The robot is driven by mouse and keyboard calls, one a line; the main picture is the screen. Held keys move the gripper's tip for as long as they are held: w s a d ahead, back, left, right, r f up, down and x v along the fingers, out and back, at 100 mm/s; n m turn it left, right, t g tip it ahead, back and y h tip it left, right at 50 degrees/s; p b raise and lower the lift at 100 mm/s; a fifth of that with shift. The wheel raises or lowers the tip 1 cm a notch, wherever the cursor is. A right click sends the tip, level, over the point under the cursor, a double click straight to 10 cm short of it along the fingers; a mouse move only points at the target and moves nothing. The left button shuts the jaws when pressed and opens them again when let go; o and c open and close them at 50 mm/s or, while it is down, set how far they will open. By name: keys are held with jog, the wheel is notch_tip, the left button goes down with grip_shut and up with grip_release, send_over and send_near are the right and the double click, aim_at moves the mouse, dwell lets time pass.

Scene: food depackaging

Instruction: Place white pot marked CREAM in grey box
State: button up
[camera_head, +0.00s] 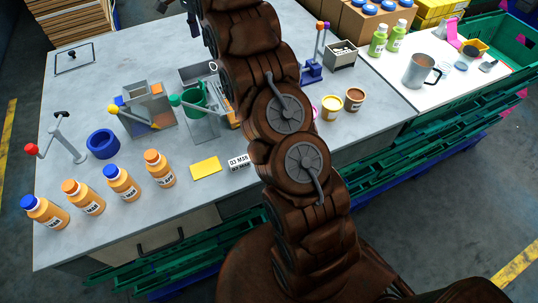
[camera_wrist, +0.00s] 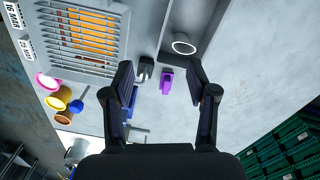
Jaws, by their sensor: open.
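A white-rimmed round pot (camera_wrist: 184,44) stands inside a long grey box (camera_wrist: 163,30) in the wrist view. No CREAM lettering can be read on it. In the head view the grey box (camera_head: 186,74) is partly hidden by my arm, and a white rim (camera_head: 213,66) shows at its right end. My gripper (camera_wrist: 160,82) is open in the wrist view, with nothing between its fingers. The pot lies beyond the fingertips, slightly right of the middle between them. My gripper is not visible in the head view.
Pink, yellow (camera_wrist: 58,99) and brown (camera_wrist: 77,105) pots stand at left in the wrist view. A slatted grey unit (camera_wrist: 80,38) and a purple piece (camera_wrist: 166,82) are close by. Several orange bottles (camera_head: 122,183) line the table's front left. Bare table lies right of the box.

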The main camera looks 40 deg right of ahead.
jog(key=s+a+r+n, duration=0.2)
jog(key=s+a+n, duration=0.2)
jog(key=s, duration=0.6)
jog(key=s+a+r+n, duration=0.3)
jog(key=s+a+n, duration=0.1)
jog(key=s, duration=0.7)
jog(key=s+a+f+n, duration=0.1)
jog(key=s+f+n, duration=0.1)
jog(key=s, duration=0.7)
jog(key=s+a+f+n+g, duration=0.1)
jog(key=s+f+n, duration=0.2)
jog(key=s, duration=0.6)
jog(key=s+a+f+n, duration=0.2)
jog(key=s+f+n, duration=0.1)
jog(key=s, duration=0.6)
jog(key=shift+s+f+n, duration=0.25)
jog(key=shift+s+n, duration=0.05)
jog(key=shift+n, duration=0.2)
